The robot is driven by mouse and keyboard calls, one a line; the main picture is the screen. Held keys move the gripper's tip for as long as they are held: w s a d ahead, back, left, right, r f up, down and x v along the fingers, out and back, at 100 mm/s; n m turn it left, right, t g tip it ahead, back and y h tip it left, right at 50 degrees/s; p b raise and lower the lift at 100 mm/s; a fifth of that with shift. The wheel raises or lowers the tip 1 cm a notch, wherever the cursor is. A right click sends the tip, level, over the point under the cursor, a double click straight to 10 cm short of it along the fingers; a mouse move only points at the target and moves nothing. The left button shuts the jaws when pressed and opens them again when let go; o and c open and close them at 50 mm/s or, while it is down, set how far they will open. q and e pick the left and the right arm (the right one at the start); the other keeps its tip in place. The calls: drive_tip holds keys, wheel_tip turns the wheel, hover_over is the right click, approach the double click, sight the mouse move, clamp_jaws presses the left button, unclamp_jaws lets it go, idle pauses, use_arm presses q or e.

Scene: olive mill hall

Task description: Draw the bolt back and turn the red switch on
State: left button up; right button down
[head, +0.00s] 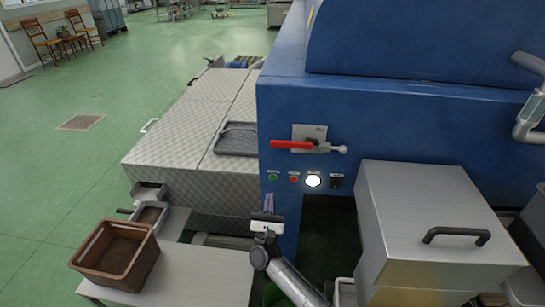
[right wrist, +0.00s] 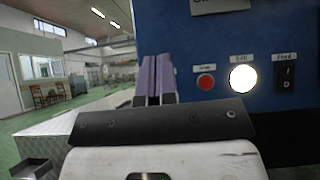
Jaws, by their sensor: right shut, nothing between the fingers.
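On the blue machine's front, a grey plate (head: 309,131) carries a red switch handle (head: 291,145), which lies level and points left. A grey bolt with a round knob (head: 342,149) lies level at the handle's right end. Whether the bolt still engages the handle is too small to tell. My right gripper (head: 268,203) is below and left of the handle, pointing up, apart from both. Its purple fingers (right wrist: 155,78) are shut and empty in the right wrist view, where the handle is out of sight. My left gripper is not in view.
Below the handle are a green button (head: 273,177), a red button (head: 293,179), a lit white button (head: 313,181) and a black rocker (head: 336,182). A metal box (head: 420,205) juts out at right. A brown crate (head: 102,270) stands on a table at lower left.

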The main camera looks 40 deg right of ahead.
sight(294, 142)
idle(0.4)
drive_tip(key=shift+w+r, duration=0.1)
drive_tip(key=shift+s+a+r+b+x, duration=0.2)
drive_tip(key=shift+s+r+x, duration=0.1)
drive_tip(key=shift+x, duration=1.8)
drive_tip(key=shift+s+a+r+b+x, duration=0.15)
drive_tip(key=shift+a+r+b+x, duration=0.15)
drive_tip(key=shift+x, duration=1.8)
drive_tip(key=shift+s+a+r+b+x, duration=0.15)
drive_tip(key=shift+s+r+x, duration=0.15)
drive_tip(key=shift+x, duration=1.85)
